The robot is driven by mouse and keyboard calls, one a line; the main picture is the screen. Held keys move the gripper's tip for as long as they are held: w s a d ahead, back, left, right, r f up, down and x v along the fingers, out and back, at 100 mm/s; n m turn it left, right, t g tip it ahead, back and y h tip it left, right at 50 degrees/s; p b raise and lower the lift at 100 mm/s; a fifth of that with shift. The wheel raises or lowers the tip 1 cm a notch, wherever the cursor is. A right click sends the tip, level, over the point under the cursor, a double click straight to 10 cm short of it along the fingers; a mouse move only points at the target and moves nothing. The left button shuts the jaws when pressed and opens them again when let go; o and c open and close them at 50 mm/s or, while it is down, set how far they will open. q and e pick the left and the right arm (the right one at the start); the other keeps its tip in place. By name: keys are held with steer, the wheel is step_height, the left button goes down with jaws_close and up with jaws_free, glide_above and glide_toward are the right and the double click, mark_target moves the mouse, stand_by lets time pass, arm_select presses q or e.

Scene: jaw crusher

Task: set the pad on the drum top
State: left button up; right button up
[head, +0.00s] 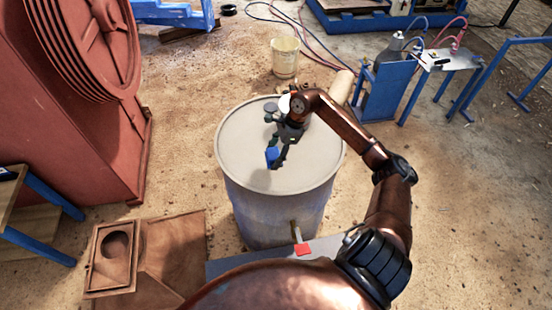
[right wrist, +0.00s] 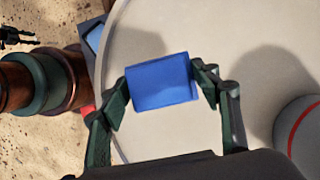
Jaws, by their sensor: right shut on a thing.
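The pad is a small blue block (head: 272,156) held between the fingertips of my right gripper (head: 280,151). In the right wrist view the pad (right wrist: 162,83) sits between the two dark green fingers (right wrist: 163,88), which are shut on its sides. The drum is a large pale grey barrel with a flat, light round top (head: 240,140). The pad is over this top, left of and in front of its back right edge. In the right wrist view a shadow lies on the drum top (right wrist: 215,30), and the pad appears to be above it. My left gripper does not show.
A round grey thing with a red line (right wrist: 305,135) is at the right edge of the right wrist view. A pale bucket (head: 285,57) stands behind the drum. The red crusher (head: 85,110) is at the left, a blue-framed bench (head: 390,85) at the right. The drum top's left part is clear.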

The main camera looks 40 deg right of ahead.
mark_target(275, 155)
steer(key=shift+w+d+f, duration=0.35)
steer(key=shift+d+f, duration=0.05)
steer(key=shift+f, duration=0.15)
steer(key=shift+w+d+f, duration=0.3)
steer(key=shift+d+f, duration=0.1)
steer(key=shift+f, duration=0.15)
step_height(275, 155, down, 4)
steer(key=shift+w+d+r, duration=0.1)
steer(key=shift+d+r, duration=0.05)
steer(key=shift+r, duration=0.1)
steer(key=shift+f, duration=0.2)
steer(key=o, duration=1.2)
